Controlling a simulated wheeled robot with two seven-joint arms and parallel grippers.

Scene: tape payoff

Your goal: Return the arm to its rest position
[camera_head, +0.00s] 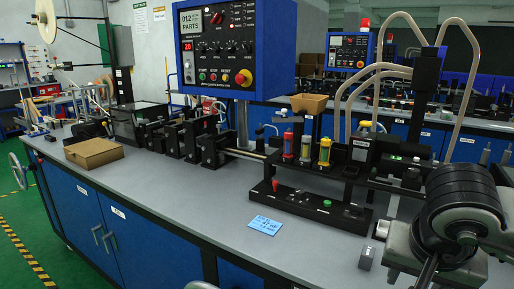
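Behind that stand red and yellow cylinders (324,152).
The grey bench top (190,205) is clear at front left. A blue control panel (222,48) rises behind. Pale hoses arch at right.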

